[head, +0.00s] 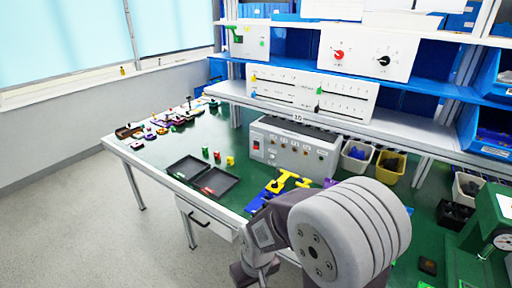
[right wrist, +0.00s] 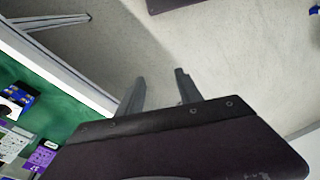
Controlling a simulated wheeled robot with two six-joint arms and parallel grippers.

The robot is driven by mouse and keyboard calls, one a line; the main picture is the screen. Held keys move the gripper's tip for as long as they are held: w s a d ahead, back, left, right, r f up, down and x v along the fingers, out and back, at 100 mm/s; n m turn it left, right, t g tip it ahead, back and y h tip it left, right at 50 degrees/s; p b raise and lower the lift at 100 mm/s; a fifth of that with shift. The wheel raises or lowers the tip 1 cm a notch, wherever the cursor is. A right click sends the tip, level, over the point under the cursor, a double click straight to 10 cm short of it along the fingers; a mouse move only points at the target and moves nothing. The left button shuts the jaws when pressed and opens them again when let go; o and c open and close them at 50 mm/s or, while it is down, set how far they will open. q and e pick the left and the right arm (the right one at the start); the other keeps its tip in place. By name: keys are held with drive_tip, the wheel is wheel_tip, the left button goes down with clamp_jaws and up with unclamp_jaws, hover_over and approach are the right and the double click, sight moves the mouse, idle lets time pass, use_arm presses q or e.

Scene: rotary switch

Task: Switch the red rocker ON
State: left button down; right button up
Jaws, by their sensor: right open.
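The red rocker (head: 256,145) is a small red patch on a white plate at the left end of the front of a grey control box (head: 283,159). Its on or off position is too small to tell. Several knobs or buttons sit to its right on the same face. My right arm fills the lower middle of the head view, in front of the box, and its fingers cannot be made out there. In the right wrist view my right gripper (right wrist: 160,92) is open and empty, over the grey floor beside the table edge. My left gripper is not in view.
Two dark trays (head: 216,194) and yellow and blue parts (head: 283,183) lie on the green table in front of the box. Small red, green and yellow pieces stand behind the trays. White and yellow bins (head: 388,176) stand right of the box. A shelf (head: 400,133) overhangs it.

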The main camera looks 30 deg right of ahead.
clamp_jaws()
idle(1.8)
